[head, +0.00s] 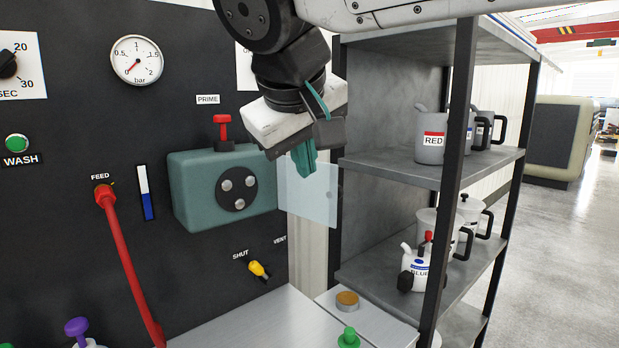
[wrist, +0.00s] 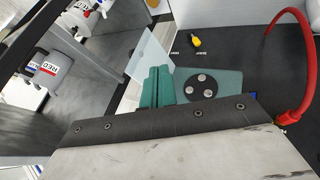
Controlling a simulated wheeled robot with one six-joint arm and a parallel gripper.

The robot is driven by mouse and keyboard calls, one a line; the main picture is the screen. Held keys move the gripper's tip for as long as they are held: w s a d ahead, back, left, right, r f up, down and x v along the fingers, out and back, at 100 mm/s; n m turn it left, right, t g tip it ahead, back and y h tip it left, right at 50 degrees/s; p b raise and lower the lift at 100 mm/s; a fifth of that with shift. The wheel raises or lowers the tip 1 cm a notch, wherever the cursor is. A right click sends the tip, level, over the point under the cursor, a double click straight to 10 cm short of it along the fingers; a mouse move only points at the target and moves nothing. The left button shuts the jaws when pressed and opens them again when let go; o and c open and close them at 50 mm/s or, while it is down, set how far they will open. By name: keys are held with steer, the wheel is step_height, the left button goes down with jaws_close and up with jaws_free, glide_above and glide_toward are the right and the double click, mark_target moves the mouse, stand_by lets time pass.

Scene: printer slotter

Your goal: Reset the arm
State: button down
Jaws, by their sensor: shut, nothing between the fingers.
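My gripper (head: 303,160) hangs from my arm at the upper middle of the head view, with its teal fingers pointing down. The fingers are together with nothing between them. In the head view it is in front of the gap between the dark panel and the shelf, to the right of the teal pump box (head: 222,190). The fingers also show in the wrist view (wrist: 157,86), in front of a clear pane (wrist: 152,55) and beside the pump box (wrist: 212,87).
The dark panel holds a gauge (head: 136,61), a red PRIME lever (head: 223,130), a red FEED hose (head: 127,260) and a yellow SHUT/VENT valve (head: 259,270). The grey shelf (head: 385,165) on the right carries a RED jug (head: 431,150) and a BLUE container (head: 418,270). A metal bench (head: 260,322) lies below.

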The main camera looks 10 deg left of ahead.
steer(key=s+d+f+m+g, duration=0.2)
steer(key=s+d+f, duration=0.3)
steer(key=d, duration=0.5)
steer(key=s+d+f+m+g, duration=0.2)
steer(key=s+d+f, duration=0.4)
steer(key=d+f, duration=0.4)
steer(key=s+d+f+m+g, duration=0.2)
steer(key=s+d+f+m, duration=0.2)
steer(key=d, duration=0.8)
step_height(320, 180, down, 3)
steer(key=shift+s+f, duration=0.15)
steer(key=shift+s, duration=0.8)
steer(key=shift+d, duration=0.1)
